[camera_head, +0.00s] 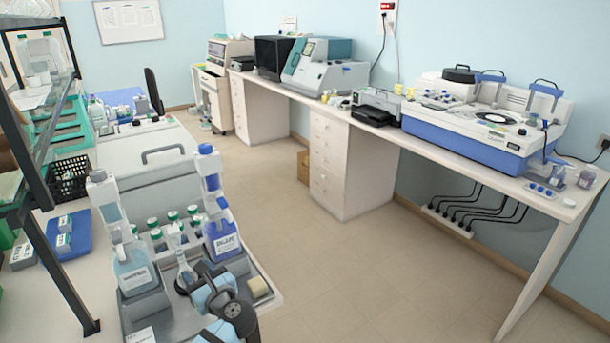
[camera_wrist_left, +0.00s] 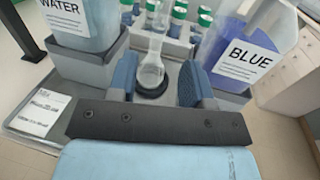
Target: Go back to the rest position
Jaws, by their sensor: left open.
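My left gripper (camera_head: 205,277) is low over the staining tray, its arm coming in from the bottom. In the left wrist view its two blue-padded fingers (camera_wrist_left: 158,84) are apart, with nothing held. A small clear glass flask (camera_wrist_left: 151,72) stands upright on a dark ring straight ahead, seen between the fingertips; it also shows in the head view (camera_head: 186,273). I cannot tell how far the fingertips are from it. A bottle labelled WATER (camera_wrist_left: 88,22) is on the left and a bottle labelled BLUE (camera_wrist_left: 238,52) on the right. My right gripper is not in view.
Several green-capped bottles (camera_head: 172,217) stand behind the flask. The grey tray (camera_wrist_left: 22,122) holds a white labelled card (camera_wrist_left: 45,106). A black shelf frame (camera_head: 62,255) rises at the left. Open floor (camera_head: 370,260) lies to the right, before the long bench (camera_head: 440,150).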

